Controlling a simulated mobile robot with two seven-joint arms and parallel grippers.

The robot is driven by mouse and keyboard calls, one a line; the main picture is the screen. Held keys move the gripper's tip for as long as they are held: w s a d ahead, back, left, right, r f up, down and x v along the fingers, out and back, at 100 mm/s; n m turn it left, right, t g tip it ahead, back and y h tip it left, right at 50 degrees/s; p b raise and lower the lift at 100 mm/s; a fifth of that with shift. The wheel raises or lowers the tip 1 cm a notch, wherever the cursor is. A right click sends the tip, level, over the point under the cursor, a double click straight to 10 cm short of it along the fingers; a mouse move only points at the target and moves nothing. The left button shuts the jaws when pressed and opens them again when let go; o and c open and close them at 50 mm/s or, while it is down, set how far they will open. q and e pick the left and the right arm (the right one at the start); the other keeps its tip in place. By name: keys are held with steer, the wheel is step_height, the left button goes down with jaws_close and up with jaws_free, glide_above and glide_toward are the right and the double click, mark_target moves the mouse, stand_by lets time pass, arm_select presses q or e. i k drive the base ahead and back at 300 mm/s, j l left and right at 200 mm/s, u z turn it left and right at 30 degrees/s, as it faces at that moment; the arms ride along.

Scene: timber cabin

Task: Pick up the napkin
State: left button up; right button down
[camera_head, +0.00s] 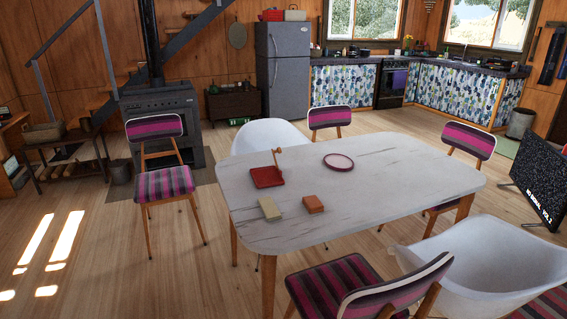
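A white-topped table (390,185) stands in the middle of the head view. I cannot tell for sure which thing on it is the napkin. Near its left front edge lie a small beige flat block-like piece (269,208) and, to the right of it, an orange-brown one (313,204); either could be a folded napkin. Behind them is a red square tray-like item (267,177) with a small wooden piece (278,153) upright at its back edge. A round plate with a dark pink rim (339,162) lies further back. Neither of my grippers is in view.
Striped chairs stand at the table's left (165,184), back (330,117), right (467,139) and front (345,280). White shell chairs are at the back left (268,135) and front right (490,262). Open wooden floor (175,270) lies to the left.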

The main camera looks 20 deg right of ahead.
mark_target(271, 211)
steer(key=k+l, duration=0.1)
steer(key=l, duration=0.25)
steer(key=l+u, duration=0.1)
steer(key=l, duration=0.25)
steer(key=k+l, duration=0.15)
steer(key=l, duration=0.2)
steer(key=l+u, duration=0.1)
steer(key=l, duration=1.1)
steer(key=k, duration=0.05)
